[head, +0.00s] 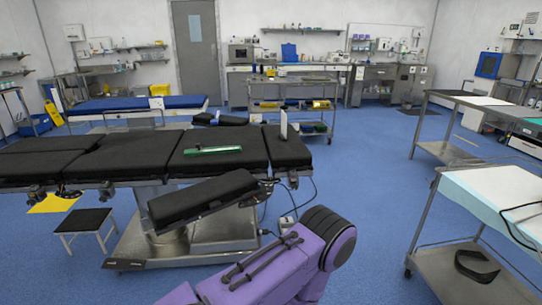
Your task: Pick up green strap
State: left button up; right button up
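The green strap (212,150) appears as a narrow green strip lying flat across a black pad of the operating table (100,152), near the middle of the head view. Nothing covers it. Neither of my grippers shows in this view. A purple arm link of mine with a dark rounded end fills the bottom middle, in front of and apart from the table.
A tilted black pad (205,198) sticks out at the table's near side above the metal base. A steel cart with a pale cover (495,185) stands at the right. A wheeled cart (290,85) stands behind the table. Blue floor (375,190) between is clear.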

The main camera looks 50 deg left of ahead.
aim_at(187, 152)
jog(key=u, duration=0.45)
jog(key=i, duration=1.4)
jog(key=u, duration=1.15)
